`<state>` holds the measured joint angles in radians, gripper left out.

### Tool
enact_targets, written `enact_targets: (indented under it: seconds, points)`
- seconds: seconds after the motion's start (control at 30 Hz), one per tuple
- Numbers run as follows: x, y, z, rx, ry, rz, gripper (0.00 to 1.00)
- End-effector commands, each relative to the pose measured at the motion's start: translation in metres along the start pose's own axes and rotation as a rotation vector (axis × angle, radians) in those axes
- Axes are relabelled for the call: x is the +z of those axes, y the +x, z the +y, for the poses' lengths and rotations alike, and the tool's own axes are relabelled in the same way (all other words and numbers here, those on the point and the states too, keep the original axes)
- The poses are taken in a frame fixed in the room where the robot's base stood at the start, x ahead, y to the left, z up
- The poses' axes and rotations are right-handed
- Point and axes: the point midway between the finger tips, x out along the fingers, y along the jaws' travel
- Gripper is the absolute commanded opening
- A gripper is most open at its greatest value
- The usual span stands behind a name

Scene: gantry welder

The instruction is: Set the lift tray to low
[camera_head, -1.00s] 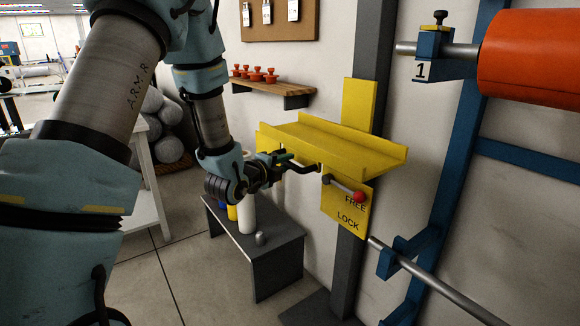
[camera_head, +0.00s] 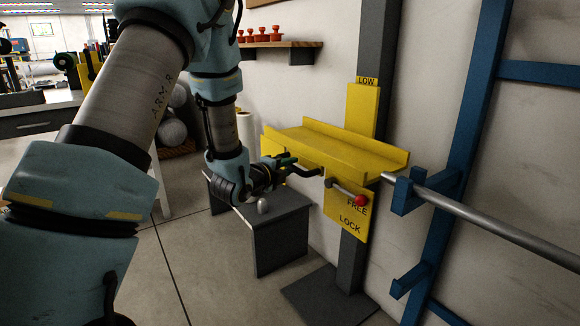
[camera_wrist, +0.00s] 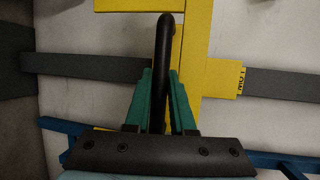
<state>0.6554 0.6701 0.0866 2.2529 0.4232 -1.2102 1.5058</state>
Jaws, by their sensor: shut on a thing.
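The yellow lift tray (camera_head: 330,147) rides on a grey upright column (camera_head: 353,255) by the wall. Its black bent handle (camera_head: 306,172) sticks out at the near left, and my gripper (camera_head: 287,161) is shut on it. In the wrist view, the green fingers (camera_wrist: 164,105) close around the black handle (camera_wrist: 164,45). The lock lever's red knob (camera_head: 361,201) lies beside the FREE mark, above the LOCK mark (camera_head: 350,224). A LOW label (camera_head: 367,81) shows on the column just above the tray's yellow back plate (camera_head: 362,108); it also shows in the wrist view (camera_wrist: 241,80).
A blue rack (camera_head: 462,150) with a metal bar (camera_head: 480,220) stands to the right, its bar end close to the tray. A low grey bench (camera_head: 270,232) with a small silver piece stands below my gripper. Open floor lies at the front left.

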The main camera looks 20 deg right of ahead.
Motion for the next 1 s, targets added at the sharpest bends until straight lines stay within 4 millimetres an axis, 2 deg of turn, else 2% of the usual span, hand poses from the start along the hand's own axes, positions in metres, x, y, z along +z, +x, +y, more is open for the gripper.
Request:
enact_targets:
  seconds: [0.03, 0.53, 0.57, 0.7, 0.8, 1.0]
  points:
    - [-0.0007, -0.0011, 0.0136, 0.019, -0.003, -0.001, 0.00]
    - [-0.0011, -0.0008, 0.0166, 0.020, -0.003, 0.000, 0.00]
    - [-0.0011, -0.0008, 0.0166, 0.020, -0.003, 0.000, 0.26]
    - [-0.0011, -0.0003, 0.0148, 0.016, -0.003, 0.000, 0.41]
    - [-0.0010, 0.0001, 0.0131, 0.013, -0.002, 0.000, 0.52]
    - [-0.0009, 0.0006, 0.0104, 0.007, -0.001, 0.000, 0.52]
